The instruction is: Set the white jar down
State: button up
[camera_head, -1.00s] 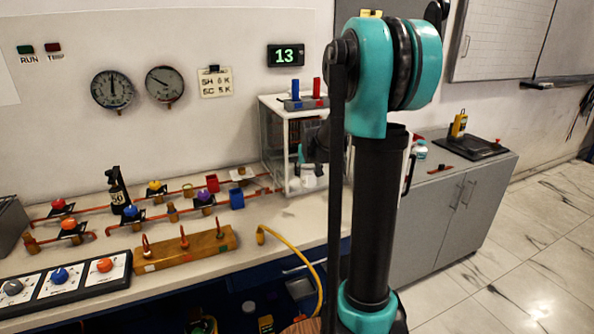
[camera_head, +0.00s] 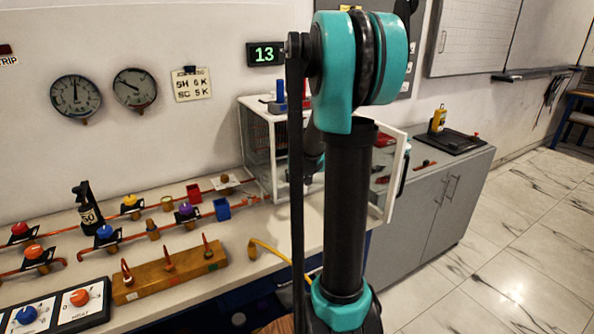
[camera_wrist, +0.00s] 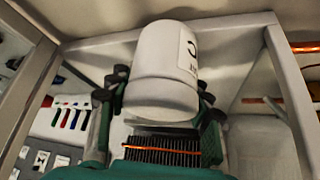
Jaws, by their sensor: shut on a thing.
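The white jar (camera_wrist: 165,65) fills the upper middle of the wrist view. It has a rounded shoulder and a label with dark letters on its right side. My gripper (camera_wrist: 160,92) is shut on it, with a dark finger on each side. In the head view my own arm hides the jar and most of the gripper. The clear-walled case with a white frame (camera_head: 254,142) stands behind my arm on the bench. What lies directly under the jar cannot be told.
An open white-framed door (camera_head: 397,185) shows right of my arm. The bench (camera_head: 245,232) carries pipes with coloured valves, a wooden block (camera_head: 170,272) with hooks and a blue cup (camera_head: 223,210). A grey cabinet (camera_head: 440,195) stands at right. Pale frame bars (camera_wrist: 290,95) flank the jar in the wrist view.

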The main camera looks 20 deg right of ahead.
aim_at(300, 182)
jog(key=w, duration=0.2)
jog(key=w+d, duration=0.1)
jog(key=w, duration=0.2)
jog(key=w+d, duration=0.1)
jog(key=w, duration=0.1)
jog(key=shift+w, duration=0.4)
jog(key=shift+f, duration=0.15)
jog(key=o, duration=1.4)
jog(key=shift+s+r, duration=0.1)
jog(key=shift+r, duration=0.15)
jog(key=s+a, duration=0.1)
jog(key=s, duration=0.3)
jog(key=s+a, duration=0.1)
jog(key=s, duration=0.3)
jog(key=s+a, duration=0.1)
jog(key=s, duration=0.3)
jog(key=shift+a+r, duration=0.1)
jog(key=shift+r, duration=0.25)
